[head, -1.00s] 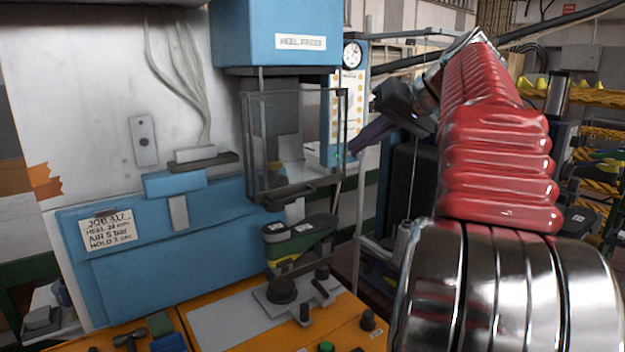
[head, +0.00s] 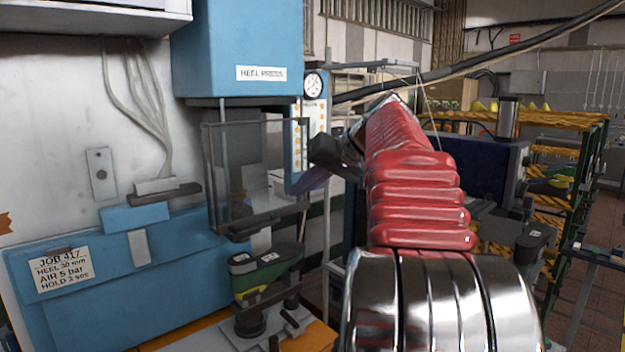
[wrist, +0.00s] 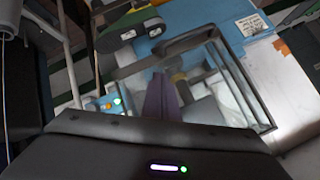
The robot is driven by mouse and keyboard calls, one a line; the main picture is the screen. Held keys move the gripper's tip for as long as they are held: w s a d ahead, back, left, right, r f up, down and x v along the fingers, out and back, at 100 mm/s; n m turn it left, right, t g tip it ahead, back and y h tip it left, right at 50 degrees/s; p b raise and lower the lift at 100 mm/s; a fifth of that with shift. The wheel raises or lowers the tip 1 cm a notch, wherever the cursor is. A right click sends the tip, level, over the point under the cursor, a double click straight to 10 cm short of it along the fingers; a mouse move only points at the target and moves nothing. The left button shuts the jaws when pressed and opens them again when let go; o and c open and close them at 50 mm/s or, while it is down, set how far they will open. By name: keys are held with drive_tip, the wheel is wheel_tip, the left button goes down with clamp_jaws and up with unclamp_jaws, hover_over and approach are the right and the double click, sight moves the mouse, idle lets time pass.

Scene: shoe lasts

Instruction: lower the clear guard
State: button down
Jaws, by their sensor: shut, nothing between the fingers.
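The clear guard (head: 258,228), a see-through box with a dark frame, hangs under the blue heel press head (head: 235,50), above a dark and green shoe last (head: 268,270). In the wrist view the guard's frame (wrist: 240,75) fills the upper middle and right. My gripper (head: 302,188) has purple fingers, shut and empty, at the guard's right side. In the wrist view the fingers (wrist: 162,92) overlap the clear panel. I cannot tell whether they touch it.
A post with a gauge (head: 313,84) stands right behind the guard. A blue panel with a job card (head: 64,269) is at left. An orange bench (head: 320,335) lies below. A yellow-shelved rack (head: 550,120) stands at far right.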

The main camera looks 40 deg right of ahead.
drive_tip(key=shift+w+a+f, duration=0.35)
drive_tip(key=shift+w+f, duration=0.05)
drive_tip(key=shift+f, duration=0.45)
drive_tip(key=shift+w+a+f, duration=0.35)
drive_tip(key=shift+w+f, duration=0.1)
drive_tip(key=shift+f, duration=0.4)
drive_tip(key=shift+w+a+f, duration=0.35)
drive_tip(key=shift+w+f, duration=0.05)
drive_tip(key=shift+f, duration=0.45)
